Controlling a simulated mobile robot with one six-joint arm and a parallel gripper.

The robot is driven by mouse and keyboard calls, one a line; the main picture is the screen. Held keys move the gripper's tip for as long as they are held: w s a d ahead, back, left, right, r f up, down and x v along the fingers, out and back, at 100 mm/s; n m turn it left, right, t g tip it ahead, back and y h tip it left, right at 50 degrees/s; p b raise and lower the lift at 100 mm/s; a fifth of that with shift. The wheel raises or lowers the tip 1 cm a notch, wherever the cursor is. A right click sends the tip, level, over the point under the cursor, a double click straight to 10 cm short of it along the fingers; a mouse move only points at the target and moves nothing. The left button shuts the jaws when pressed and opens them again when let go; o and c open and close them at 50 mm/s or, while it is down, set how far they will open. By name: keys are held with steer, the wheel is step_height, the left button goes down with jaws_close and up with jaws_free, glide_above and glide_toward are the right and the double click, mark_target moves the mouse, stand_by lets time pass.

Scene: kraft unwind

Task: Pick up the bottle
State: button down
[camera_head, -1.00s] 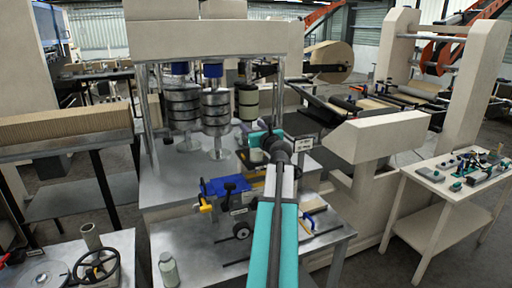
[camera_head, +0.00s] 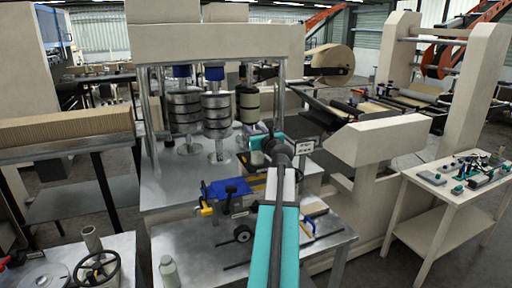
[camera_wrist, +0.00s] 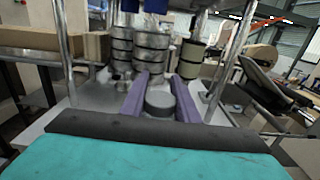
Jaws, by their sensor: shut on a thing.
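My gripper (camera_wrist: 160,98) has two purple fingers, shut on a grey, round-topped thing (camera_wrist: 160,104) that looks like a bottle seen from its cap end. In the head view my gripper (camera_head: 257,148) is partly hidden behind my teal arm, over the metal bench, and a small pale greenish part of the held thing (camera_head: 257,158) shows. Its lower part is hidden in the wrist view. Another pale grey-green bottle (camera_head: 169,272) stands upright at the front left of the lower bench, well away from my gripper.
Stacked metal rollers (camera_head: 216,112) and upright posts stand close behind my gripper. A handwheel (camera_head: 97,267) is at the lower left. A small table (camera_head: 460,175) with parts stands at the right.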

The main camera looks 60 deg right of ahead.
steer(key=shift+r, duration=0.2)
steer(key=s+a+r+b, duration=0.4)
steer(key=s+a+b, duration=0.2)
steer(key=s+a, duration=0.5)
steer(key=shift+s+r, duration=0.3)
steer(key=shift+r, duration=0.05)
stand_by(0.6)
steer(key=shift+r, duration=0.1)
stand_by(0.6)
